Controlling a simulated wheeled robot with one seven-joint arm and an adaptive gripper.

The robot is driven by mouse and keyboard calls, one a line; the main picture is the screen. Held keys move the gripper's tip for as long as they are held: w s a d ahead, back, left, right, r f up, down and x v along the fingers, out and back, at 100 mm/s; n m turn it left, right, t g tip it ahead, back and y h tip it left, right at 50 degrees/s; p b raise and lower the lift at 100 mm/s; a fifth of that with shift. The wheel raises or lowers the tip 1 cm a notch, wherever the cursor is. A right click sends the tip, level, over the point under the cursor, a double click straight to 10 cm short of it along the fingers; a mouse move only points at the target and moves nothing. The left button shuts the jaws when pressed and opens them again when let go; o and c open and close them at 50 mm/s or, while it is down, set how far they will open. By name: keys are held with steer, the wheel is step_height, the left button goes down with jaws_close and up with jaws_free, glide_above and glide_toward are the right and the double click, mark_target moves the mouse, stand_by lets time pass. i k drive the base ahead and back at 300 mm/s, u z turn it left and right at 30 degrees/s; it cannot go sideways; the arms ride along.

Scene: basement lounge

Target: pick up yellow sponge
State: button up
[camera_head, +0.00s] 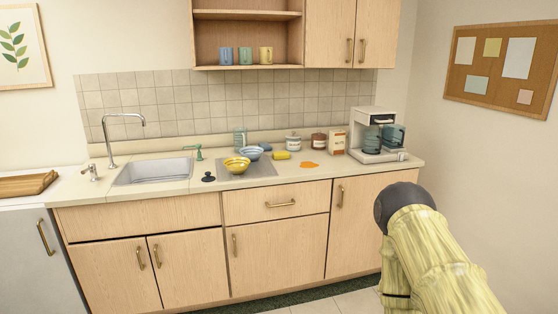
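A small yellow object (281,155), which looks like the yellow sponge, lies on the counter right of the sink. It is just right of the blue bowl (252,153) and behind the orange spill. It is small in this view, so its fine shape is hard to tell. My arm shows at the lower right, in front of the cabinets and well apart from the sponge. My gripper is not in view.
A yellow bowl (237,165) sits on the grey mat (262,169) near an orange spill (309,165). Jars, a carton (333,142) and a coffee maker (376,135) stand to the right. The sink (152,171) is left. Bare counter (345,166) lies right of the spill.

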mark_target(284, 155)
steer(key=u, duration=0.6)
steer(key=i, duration=0.65)
steer(key=u, duration=0.9)
steer(key=i, duration=1.15)
steer(key=z, duration=0.7)
steer(key=i, duration=0.9)
steer(key=z, duration=0.85)
